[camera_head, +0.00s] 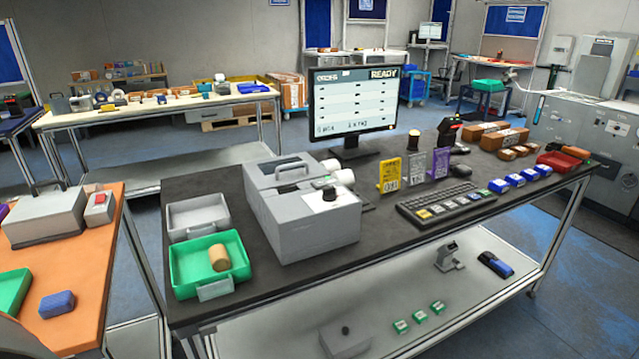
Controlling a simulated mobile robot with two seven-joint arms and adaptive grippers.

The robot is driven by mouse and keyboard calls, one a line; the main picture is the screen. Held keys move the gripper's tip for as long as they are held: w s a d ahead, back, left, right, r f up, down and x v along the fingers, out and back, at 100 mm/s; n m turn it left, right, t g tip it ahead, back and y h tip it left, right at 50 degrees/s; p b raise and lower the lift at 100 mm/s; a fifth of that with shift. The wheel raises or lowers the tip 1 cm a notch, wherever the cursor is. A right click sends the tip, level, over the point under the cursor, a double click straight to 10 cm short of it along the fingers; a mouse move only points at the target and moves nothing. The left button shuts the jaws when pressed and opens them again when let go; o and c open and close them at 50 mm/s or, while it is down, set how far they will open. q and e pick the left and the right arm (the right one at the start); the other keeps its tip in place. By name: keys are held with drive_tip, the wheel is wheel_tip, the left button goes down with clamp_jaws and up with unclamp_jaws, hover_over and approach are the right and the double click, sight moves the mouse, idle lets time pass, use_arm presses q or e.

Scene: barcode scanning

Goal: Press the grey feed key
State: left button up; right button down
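A large grey printer-like machine (300,212) stands on the dark table. Its front part carries a black knob (329,193) on a pale plate, with a small green spot behind it. A black keyboard (447,203) lies to the right of the machine, with a front row of coloured and greyish keys. I cannot single out the grey feed key; markings on the keys and machine are too small to read. Neither of my grippers is in view.
A monitor (353,97) reads READY behind the machine. A green tray (208,263) holding a brown roll (219,257) and a grey tray (199,216) stand left. Upright yellow (390,175), grey and purple cards stand behind the keyboard. The dark tabletop (385,245) is bare before the keyboard.

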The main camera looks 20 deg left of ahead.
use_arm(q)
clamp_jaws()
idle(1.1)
